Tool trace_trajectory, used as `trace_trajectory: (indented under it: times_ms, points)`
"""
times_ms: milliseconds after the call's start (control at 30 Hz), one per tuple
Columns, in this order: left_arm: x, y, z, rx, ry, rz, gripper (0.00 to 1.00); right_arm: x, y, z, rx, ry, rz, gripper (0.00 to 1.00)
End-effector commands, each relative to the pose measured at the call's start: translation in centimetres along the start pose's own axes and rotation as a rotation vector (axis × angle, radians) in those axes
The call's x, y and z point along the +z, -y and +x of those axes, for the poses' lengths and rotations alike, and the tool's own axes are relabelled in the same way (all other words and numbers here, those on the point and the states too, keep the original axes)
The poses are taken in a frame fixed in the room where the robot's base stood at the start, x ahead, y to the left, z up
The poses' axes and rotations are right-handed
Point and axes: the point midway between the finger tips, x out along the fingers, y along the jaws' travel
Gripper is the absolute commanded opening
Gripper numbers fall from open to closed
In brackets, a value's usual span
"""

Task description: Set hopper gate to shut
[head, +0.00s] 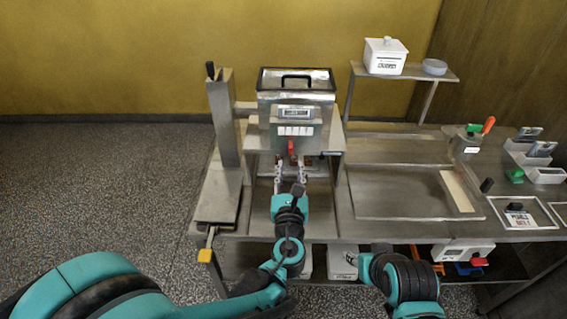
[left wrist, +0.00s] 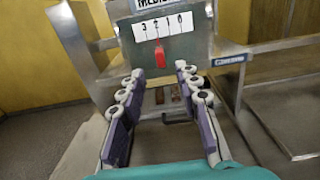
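A red gate handle (head: 291,147) hangs below the labels. In the left wrist view the red handle (left wrist: 160,52) sits under a white scale (left wrist: 162,27) marked 3, 2, 1, 0, roughly below the 2 and 1. My left gripper (head: 290,168) is open and empty, pointing at the hopper just below and in front of the handle. Its fingers (left wrist: 158,92) are spread wide, with the handle beyond them.
A metal post (head: 226,130) rises left of the hopper. A shelf (head: 440,75) holds a white lidded box (head: 385,56) at the back right. The bench's right side has shallow trays (head: 400,192), a green-and-orange handled item (head: 470,138) and small bins.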

Motion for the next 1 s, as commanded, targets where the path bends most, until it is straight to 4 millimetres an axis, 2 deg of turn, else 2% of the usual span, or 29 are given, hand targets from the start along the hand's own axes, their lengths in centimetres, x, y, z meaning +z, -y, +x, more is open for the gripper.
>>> trace_trajectory:
  times_ms: [400,500,867,900,1000]
  points:
    - [-0.1,0.0,6.0,0.002,0.002,0.01,0.33,0.7,0.0,1.1,0.0,0.0,0.0,0.39]
    - [-0.1,0.0,7.0,0.0,0.002,0.01,0.33,0.8,0.0,1.2,0.0,0.0,0.0,0.39]
    - [0.1,0.0,7.7,0.0,0.001,0.008,0.33,0.9,0.0,1.2,0.0,0.0,0.0,0.39]
    - [0.1,0.0,7.7,0.0,0.001,0.008,0.22,0.9,0.0,1.2,0.0,0.0,0.0,0.39]
    - [0.1,0.0,7.7,0.0,0.001,0.008,0.0,0.9,0.0,1.2,0.0,0.0,0.0,0.39]
